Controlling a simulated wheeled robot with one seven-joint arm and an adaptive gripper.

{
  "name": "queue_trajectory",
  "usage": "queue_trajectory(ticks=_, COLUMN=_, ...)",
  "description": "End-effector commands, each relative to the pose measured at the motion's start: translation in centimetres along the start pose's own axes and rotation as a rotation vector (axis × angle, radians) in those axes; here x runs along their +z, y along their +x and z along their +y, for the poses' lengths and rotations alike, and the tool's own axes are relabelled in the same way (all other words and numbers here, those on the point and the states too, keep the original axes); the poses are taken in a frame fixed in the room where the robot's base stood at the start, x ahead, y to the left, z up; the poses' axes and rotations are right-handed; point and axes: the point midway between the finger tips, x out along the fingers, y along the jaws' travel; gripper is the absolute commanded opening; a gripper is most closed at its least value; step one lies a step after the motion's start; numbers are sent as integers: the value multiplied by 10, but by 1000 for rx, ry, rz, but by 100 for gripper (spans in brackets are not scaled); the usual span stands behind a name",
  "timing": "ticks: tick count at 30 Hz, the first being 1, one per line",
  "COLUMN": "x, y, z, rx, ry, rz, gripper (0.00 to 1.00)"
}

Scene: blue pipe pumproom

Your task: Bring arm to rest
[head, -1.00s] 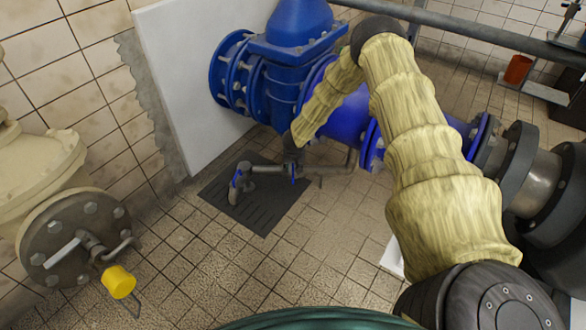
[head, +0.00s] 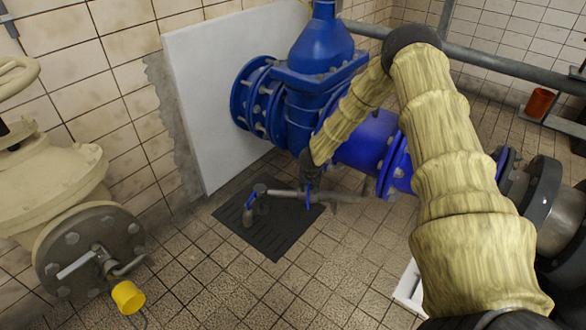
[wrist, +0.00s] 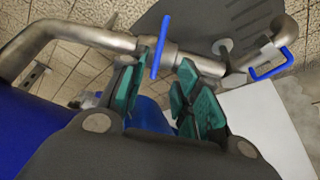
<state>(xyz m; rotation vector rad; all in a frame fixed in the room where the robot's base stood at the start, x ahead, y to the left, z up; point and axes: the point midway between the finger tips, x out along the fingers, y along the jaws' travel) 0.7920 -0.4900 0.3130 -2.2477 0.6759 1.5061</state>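My arm, in a pale yellow sleeve, bends over at the upper right of the head view. Its end hangs down in front of the blue pipe (head: 365,145). My gripper's dark body shows there, but its fingers are hard to make out. In the wrist view my gripper (wrist: 168,62) has its teal fingers apart, with nothing held between them. A thin grey pipe (wrist: 100,38) with a blue handle (wrist: 161,48) lies beyond the fingertips. I cannot tell whether they touch it.
A large blue valve (head: 320,85) stands by a white panel (head: 215,95). A dark floor grate (head: 272,240) lies below the thin pipe. A cream valve body (head: 55,185) with a yellow cap (head: 128,297) is at the left. Tiled floor is clear between.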

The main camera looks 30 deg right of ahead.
Motion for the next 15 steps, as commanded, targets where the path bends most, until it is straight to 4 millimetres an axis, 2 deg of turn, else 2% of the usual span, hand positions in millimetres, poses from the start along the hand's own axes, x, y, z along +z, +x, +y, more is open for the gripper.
queue_trajectory(ticks=5, x=0, y=0, z=0, rx=0, ry=-1, rz=0, gripper=32)
queue_trajectory(ticks=8, x=12, y=1, z=-2, rx=6, ry=-16, rz=-7, gripper=32)
queue_trajectory(ticks=11, x=44, y=2, z=-8, rx=21, ry=-58, rz=-24, gripper=32)
queue_trajectory(ticks=14, x=95, y=1, z=-14, rx=42, ry=-125, rz=-46, gripper=32)
queue_trajectory(ticks=15, x=118, y=0, z=-15, rx=50, ry=-157, rz=-55, gripper=32)
